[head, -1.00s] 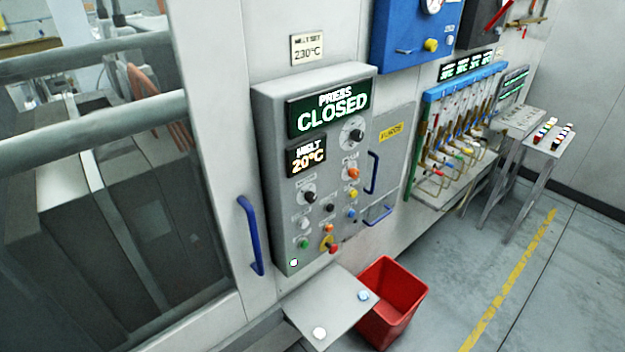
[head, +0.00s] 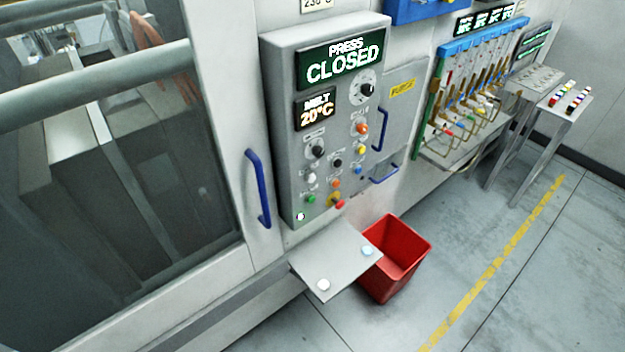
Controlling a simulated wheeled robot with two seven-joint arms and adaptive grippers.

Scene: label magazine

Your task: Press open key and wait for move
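A grey control panel (head: 279,130) stands on the machine front in the middle of the head view. Its upper display (head: 343,62) reads PRESS CLOSED. A small lit green-white light (head: 300,217) is at the lower left corner. The key labels are too small to read. Neither gripper is in view.
A grey shelf (head: 326,262) with a white button (head: 323,285) and a pale blue button (head: 367,250) juts out below the panel. A red bin (head: 420,250) stands beside it. A blue door handle (head: 258,190) is left of the panel.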

